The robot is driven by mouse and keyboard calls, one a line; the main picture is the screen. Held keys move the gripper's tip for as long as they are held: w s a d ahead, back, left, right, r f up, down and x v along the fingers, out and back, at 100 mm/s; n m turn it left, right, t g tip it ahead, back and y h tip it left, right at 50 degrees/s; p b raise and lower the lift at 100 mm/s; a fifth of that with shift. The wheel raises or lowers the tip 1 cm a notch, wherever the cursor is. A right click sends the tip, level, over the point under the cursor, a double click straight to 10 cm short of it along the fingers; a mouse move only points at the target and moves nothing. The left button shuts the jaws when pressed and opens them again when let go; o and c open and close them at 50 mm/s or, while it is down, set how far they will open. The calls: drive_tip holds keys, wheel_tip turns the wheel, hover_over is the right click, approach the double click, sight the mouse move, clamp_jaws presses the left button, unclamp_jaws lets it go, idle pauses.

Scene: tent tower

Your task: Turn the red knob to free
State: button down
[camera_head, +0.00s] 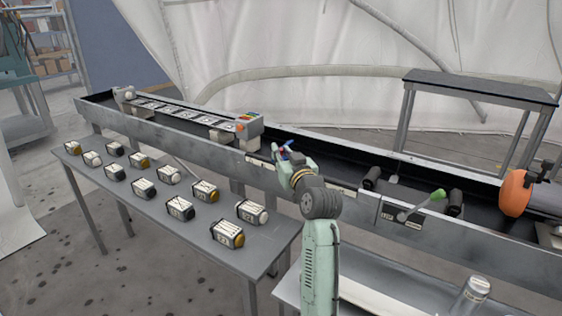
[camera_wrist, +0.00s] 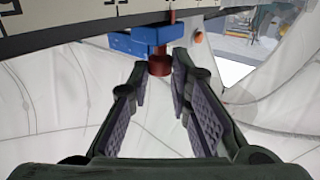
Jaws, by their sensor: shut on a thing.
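The red knob (camera_wrist: 160,64) is a short cylinder under a blue bracket (camera_wrist: 132,42) in the wrist view. A thin red stem rises above it past the bracket. My gripper (camera_wrist: 159,68) has its fingertips on either side of the knob and is shut on it. In the head view my gripper (camera_head: 286,159) is at the near side wall of the long grey trough, by a small patch of blue. The knob is too small and covered there to make out its setting.
The grey trough (camera_head: 200,136) runs across the scene. A lever with a green handle (camera_head: 438,194) and an orange round part (camera_head: 514,192) stand to the right of my arm. A grey table (camera_head: 208,262) with several labelled blocks stands at left front.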

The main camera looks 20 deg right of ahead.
drive_tip(key=shift+d+n+y+b, duration=0.1)
drive_tip(key=shift+n+y+b, duration=0.4)
drive_tip(key=shift+y, duration=0.3)
drive_tip(key=c, duration=1.5)
unclamp_jaws()
drive_tip(key=shift+o, duration=0.2)
drive_tip(key=s, duration=1.2)
drive_tip(key=shift+d, duration=0.45)
